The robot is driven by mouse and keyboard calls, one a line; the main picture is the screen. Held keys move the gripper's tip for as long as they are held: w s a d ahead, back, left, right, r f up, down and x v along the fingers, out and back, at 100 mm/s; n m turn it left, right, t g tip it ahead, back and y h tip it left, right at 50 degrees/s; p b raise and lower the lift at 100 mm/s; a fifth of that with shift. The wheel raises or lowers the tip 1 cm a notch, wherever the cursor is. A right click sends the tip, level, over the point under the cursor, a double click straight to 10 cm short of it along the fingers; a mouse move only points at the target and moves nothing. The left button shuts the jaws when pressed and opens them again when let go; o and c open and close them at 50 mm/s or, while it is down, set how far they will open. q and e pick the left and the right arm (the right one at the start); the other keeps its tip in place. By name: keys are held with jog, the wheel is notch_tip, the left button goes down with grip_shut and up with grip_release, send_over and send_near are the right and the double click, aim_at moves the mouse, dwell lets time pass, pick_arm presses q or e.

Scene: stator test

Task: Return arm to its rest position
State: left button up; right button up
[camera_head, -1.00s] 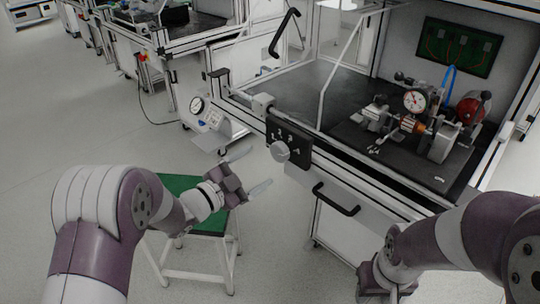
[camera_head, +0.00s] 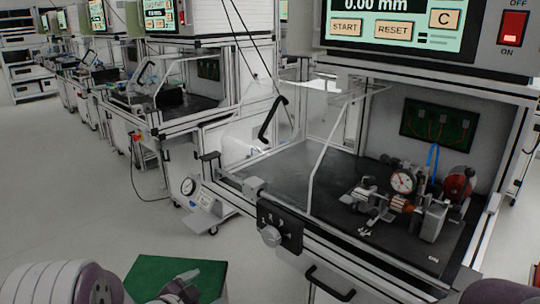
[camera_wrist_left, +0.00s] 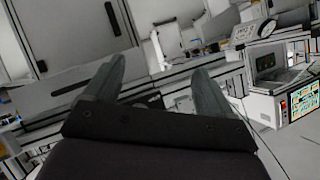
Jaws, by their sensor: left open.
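My left arm shows at the bottom left of the head view, its lower part cut off by the frame edge. My left gripper (camera_head: 180,289) is partly in view there, in front of the green-topped stool. In the left wrist view both fingers of the left gripper (camera_wrist_left: 160,75) stand apart with nothing between them. Only a piece of my right arm shows in the bottom right corner of the head view; its gripper is out of the frame.
A test bench (camera_head: 300,190) with a gauge fixture (camera_head: 402,182) stands ahead and right. Its screen (camera_head: 400,25) and red switch (camera_head: 513,27) are above. A green stool (camera_head: 205,275) is close to my left gripper. Open floor (camera_head: 75,200) lies left.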

pick_arm(q)
jog(key=s+a+f+n+g+y, duration=0.2)
jog(key=s+a+n+g+y, duration=0.15)
jog(key=s, duration=0.35)
jog(key=s+a+f+n+g+y, duration=0.2)
jog(key=s+n+g, duration=0.2)
jog(key=s+n, duration=0.15)
jog(key=s+d+r+n+g, duration=0.2)
jog(key=s+d+g, duration=0.15)
jog(key=s, duration=0.55)
notch_tip(320, 180, up, 25)
jog(key=w+d+p, duration=0.1)
jog(key=p, duration=2.2)
jog(key=shift+d+m+t+p, duration=0.15)
jog(key=shift+m+t+p, duration=0.15)
jog(key=shift+p, duration=0.1)
jog(key=shift+f+h, duration=0.1)
jog(key=shift+h, duration=0.15)
